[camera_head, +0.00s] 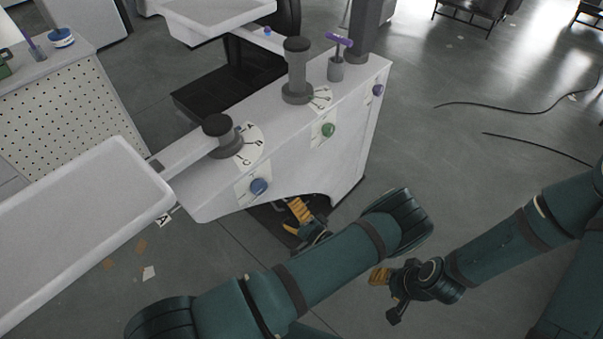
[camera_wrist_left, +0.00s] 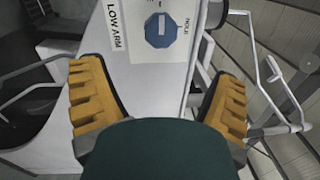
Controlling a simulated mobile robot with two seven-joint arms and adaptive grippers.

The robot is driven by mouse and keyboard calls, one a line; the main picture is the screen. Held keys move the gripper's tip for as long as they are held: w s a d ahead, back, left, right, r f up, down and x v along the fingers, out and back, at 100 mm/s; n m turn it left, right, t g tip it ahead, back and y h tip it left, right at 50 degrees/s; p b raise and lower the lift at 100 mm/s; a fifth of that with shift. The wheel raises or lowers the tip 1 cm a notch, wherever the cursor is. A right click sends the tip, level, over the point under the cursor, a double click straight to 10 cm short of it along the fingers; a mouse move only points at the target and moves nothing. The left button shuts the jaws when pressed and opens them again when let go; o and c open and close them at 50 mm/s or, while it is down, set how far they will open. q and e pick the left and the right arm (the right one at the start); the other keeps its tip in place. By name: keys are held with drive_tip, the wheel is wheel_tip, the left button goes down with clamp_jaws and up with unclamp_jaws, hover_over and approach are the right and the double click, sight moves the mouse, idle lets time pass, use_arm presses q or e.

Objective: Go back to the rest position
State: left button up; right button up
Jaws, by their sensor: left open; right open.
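My left gripper (camera_head: 300,220) is below the front of the white console (camera_head: 290,160), partly hidden behind my own left arm. In the left wrist view its two orange fingers stand wide apart, the gripper (camera_wrist_left: 155,80) open and empty. A blue knob (camera_wrist_left: 160,30) and a "LOW ARM" label show just beyond the fingers, with no visible contact. My right gripper (camera_head: 387,290) is at the lower right, open, over the floor, with nothing seen in it.
The console carries a blue knob (camera_head: 258,187), a green knob (camera_head: 328,130), dark columns (camera_head: 296,70) and a purple-topped handle (camera_head: 338,55). A white tray arm (camera_head: 80,220) juts out at left. A perforated cabinet (camera_head: 60,110) stands behind. The floor at right is open, with cables (camera_head: 520,104).

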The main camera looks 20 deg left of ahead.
use_arm(q)
drive_tip(key=s+d+f+n+g+h, duration=0.15)
drive_tip(key=s+f+g+h, duration=0.25)
drive_tip(key=s+g+h, duration=0.4)
drive_tip(key=s+f+n+g+h, duration=0.25)
drive_tip(key=s+g, duration=0.25)
drive_tip(key=s, duration=0.5)
drive_tip(key=s+d+r+n+t+h, duration=0.1)
drive_tip(key=d+r+n+t+h, duration=0.1)
drive_tip(key=d+h, duration=0.7)
drive_tip(key=w+r+n+t+h, duration=0.2)
drive_tip(key=w+r+t, duration=0.3)
drive_tip(key=w+r, duration=0.1)
drive_tip(key=shift+w+r+t, duration=0.15)
drive_tip(key=shift+r+t, duration=0.15)
drive_tip(key=shift+r, duration=0.15)
